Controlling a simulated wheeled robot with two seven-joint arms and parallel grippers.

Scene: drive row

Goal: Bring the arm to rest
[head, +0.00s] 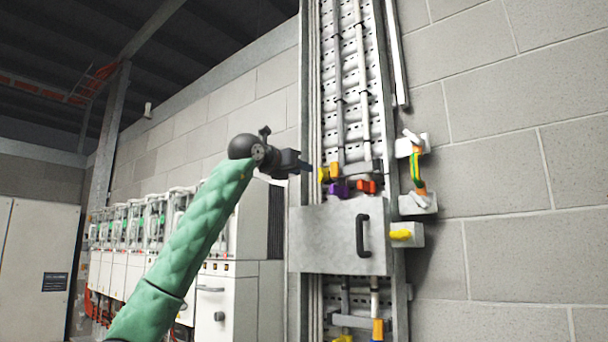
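My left arm, in a green sleeve, reaches up from the lower left of the head view. Its dark gripper (304,168) points right, in front of the left edge of the cable ladder, close to the yellow clamp in the picture. Nothing shows between its fingertips, and they are too small and side-on to tell whether they are open or shut. Whether it touches anything cannot be told. My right gripper is not in view.
A vertical cable ladder (327,103) on the block wall carries a grey cover plate (325,237) with a black handle (362,236). Yellow (324,175), purple (339,189) and red (367,186) clamps sit above it. White cabinets (228,309) stand behind my arm.

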